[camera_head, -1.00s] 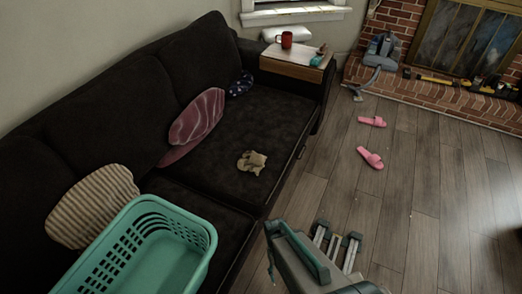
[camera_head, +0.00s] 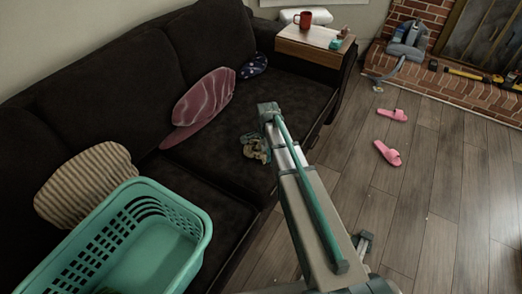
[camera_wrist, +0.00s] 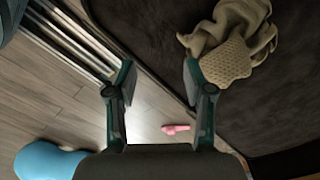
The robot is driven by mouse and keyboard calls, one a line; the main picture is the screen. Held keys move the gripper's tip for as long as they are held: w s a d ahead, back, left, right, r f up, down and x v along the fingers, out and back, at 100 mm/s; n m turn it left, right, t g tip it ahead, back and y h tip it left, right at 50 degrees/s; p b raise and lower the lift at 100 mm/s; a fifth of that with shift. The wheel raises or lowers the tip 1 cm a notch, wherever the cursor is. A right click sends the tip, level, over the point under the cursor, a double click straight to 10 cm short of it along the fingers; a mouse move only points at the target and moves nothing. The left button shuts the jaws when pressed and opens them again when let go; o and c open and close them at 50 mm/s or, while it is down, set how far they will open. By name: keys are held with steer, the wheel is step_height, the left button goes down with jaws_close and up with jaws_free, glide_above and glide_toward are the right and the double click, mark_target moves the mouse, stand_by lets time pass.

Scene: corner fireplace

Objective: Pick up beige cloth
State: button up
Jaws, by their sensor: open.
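The beige cloth (camera_head: 259,156) lies crumpled on the dark sofa seat, near its front edge. My arm end partly covers it in the head view. In the wrist view the cloth (camera_wrist: 228,42) is at the upper right, beyond and beside the right finger. My gripper (camera_wrist: 159,76) is open and empty, with its two teal fingers apart. The cloth is not between them; the gap looks onto the sofa's front edge and the floor. I cannot tell whether the right finger touches the cloth.
A teal laundry basket (camera_head: 185,262) stands on the near part of the sofa (camera_head: 205,195). A striped cushion (camera_head: 85,185) and a pink cushion (camera_head: 203,100) are behind. A wooden armrest tray (camera_head: 312,42) holds a red mug (camera_head: 304,20). Pink slippers (camera_head: 388,153) lie on open floor.

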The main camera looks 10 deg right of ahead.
steer(key=w+r+m, duration=0.1)
steer(key=w+m, duration=0.2)
steer(key=w+r+m, duration=0.2)
steer(key=w+m, duration=0.1)
steer(key=w, duration=0.1)
steer(key=w+r+m, duration=0.2)
steer(key=w+m, duration=0.1)
steer(key=w, duration=0.1)
steer(key=shift+a+m, duration=0.15)
steer(key=shift+m, duration=0.25)
steer(key=shift+w+f, duration=0.1)
steer(key=shift+f, duration=0.25)
glide_above(259, 145)
steer(key=f, duration=0.2)
steer(key=d+f, duration=0.1)
steer(key=f, duration=0.1)
steer(key=shift+f, duration=0.2)
steer(key=shift+w+d+f, duration=0.1)
steer(key=shift+f, duration=1.25)
steer(key=shift+w+d+f, duration=0.1)
steer(key=shift+f, duration=1.25)
steer(key=shift+s, duration=0.1)
jaws_close()
